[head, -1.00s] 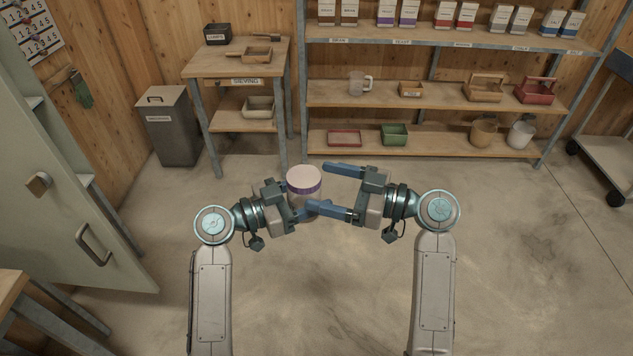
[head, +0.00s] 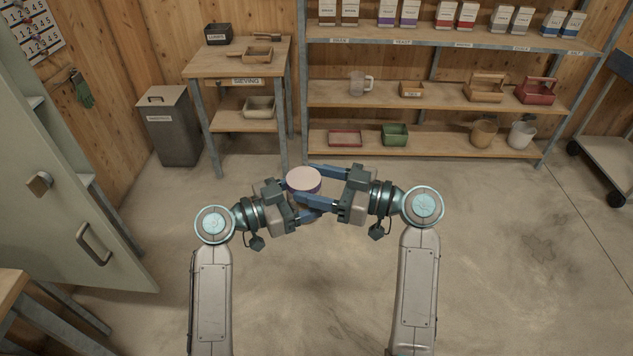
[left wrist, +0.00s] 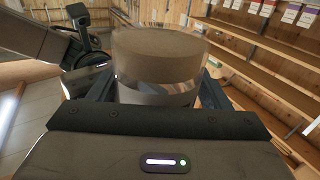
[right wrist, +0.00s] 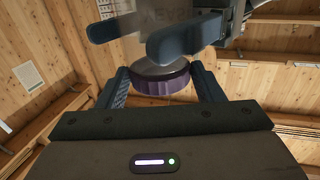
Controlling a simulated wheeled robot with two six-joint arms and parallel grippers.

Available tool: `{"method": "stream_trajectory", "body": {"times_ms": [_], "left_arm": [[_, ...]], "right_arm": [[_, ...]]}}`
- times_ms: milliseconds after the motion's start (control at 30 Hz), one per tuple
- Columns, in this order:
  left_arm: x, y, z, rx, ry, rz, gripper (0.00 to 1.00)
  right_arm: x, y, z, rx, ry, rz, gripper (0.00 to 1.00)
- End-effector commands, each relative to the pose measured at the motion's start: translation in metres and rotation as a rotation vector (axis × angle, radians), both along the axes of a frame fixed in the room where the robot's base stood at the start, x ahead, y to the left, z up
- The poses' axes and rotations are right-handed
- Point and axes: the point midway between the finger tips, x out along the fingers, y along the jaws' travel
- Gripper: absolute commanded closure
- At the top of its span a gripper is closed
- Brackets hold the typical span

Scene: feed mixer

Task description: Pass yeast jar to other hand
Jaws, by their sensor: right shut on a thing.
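The yeast jar (head: 303,179), with a pale round top and a purple band, is held in the air between my two grippers. In the left wrist view the jar (left wrist: 158,65) stands between the fingers. In the right wrist view its purple band (right wrist: 160,84) lies between my right fingers, with the left gripper's fingers crossing above.
Open floor (head: 400,280) surrounds my arms. A shelf rack (head: 440,155) with boxes, baskets and buckets stands behind, beside a small sieving table (head: 205,70) and a grey bin (head: 172,130). An open cabinet door (head: 60,170) is at the left.

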Motion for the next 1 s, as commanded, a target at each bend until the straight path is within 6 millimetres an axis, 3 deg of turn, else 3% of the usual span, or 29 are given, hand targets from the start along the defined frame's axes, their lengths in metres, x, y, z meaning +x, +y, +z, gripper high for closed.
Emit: {"method": "stream_trajectory", "body": {"times_ms": [67,467,1000], "left_arm": [[0.0,0.0,0.0,0.0,0.0,-0.001,0.15],[-0.003,0.006,-0.001,0.003,0.0,0.0,0.15],[-0.041,0.083,-0.001,0.006,0.002,-0.001,0.15]], "right_arm": [[0.0,0.0,0.0,0.001,0.0,-0.001,0.63],[0.001,0.0,0.0,0.001,-0.001,-0.003,0.63],[0.001,0.0,0.0,0.0,-0.002,-0.003,0.63]]}}
